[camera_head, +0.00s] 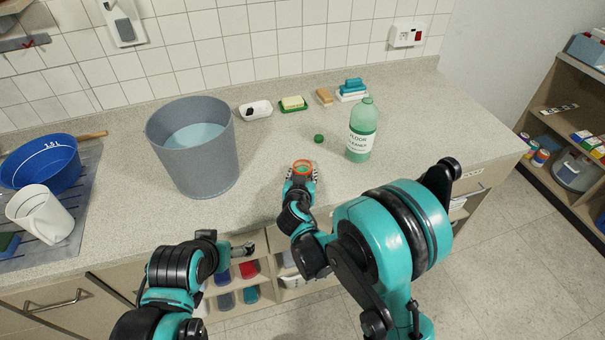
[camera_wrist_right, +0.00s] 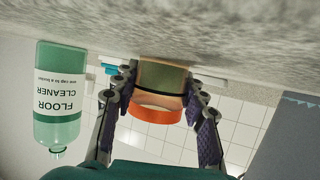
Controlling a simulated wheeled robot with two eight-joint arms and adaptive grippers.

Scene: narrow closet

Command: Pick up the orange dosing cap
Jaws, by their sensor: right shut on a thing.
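The orange dosing cap (camera_head: 303,166) is between the fingers of my right gripper (camera_head: 302,174), near the front of the counter. I cannot tell whether the cap touches the counter. My left gripper (camera_head: 246,249) is in front of the counter edge, away from the cap; its finger opening is too small to make out.
A green floor cleaner bottle (camera_head: 362,132) stands right of the cap, with a small green lid (camera_head: 319,138) nearby. A grey bucket (camera_head: 214,165) holding liquid stands to the left. Soap dishes (camera_head: 293,104) and sponges (camera_head: 352,90) line the back. Open shelves (camera_head: 249,285) lie below the counter.

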